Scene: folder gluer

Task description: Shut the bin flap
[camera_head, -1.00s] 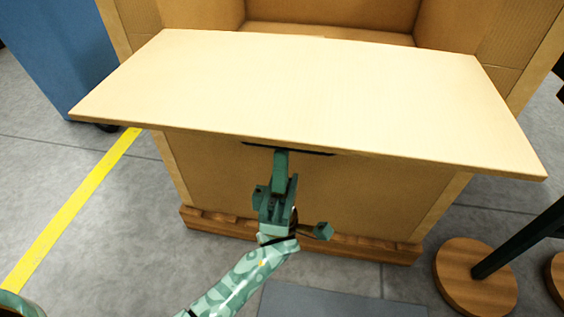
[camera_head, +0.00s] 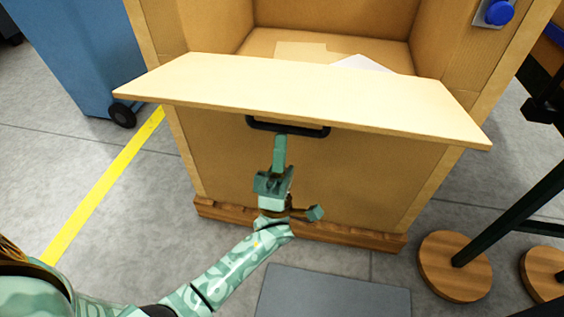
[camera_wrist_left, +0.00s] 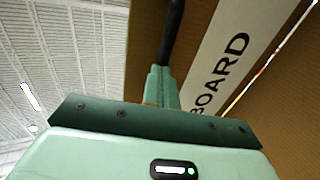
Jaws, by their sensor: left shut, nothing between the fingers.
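The bin (camera_head: 300,185) is a large cardboard-brown box on a wooden base. Its flap (camera_head: 300,97) is a pale board hinged at the front opening, tilted outward and standing open toward me. A dark bar handle (camera_head: 287,127) shows below the flap's near edge. My left gripper (camera_head: 280,138) is shut and empty, with its fingertips just under the handle; I cannot tell whether they touch it. In the left wrist view the shut fingers (camera_wrist_left: 160,85) point up at the dark handle (camera_wrist_left: 172,30), beside a white label reading "BOARD" (camera_wrist_left: 222,55). My right gripper is out of view.
A blue wheeled bin (camera_head: 85,55) stands at the left, beside a yellow floor line (camera_head: 105,185). Dark posts on round wooden feet (camera_head: 455,265) stand at the right. A grey mat (camera_head: 330,292) lies in front. Pale sheets (camera_head: 360,64) lie inside the bin.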

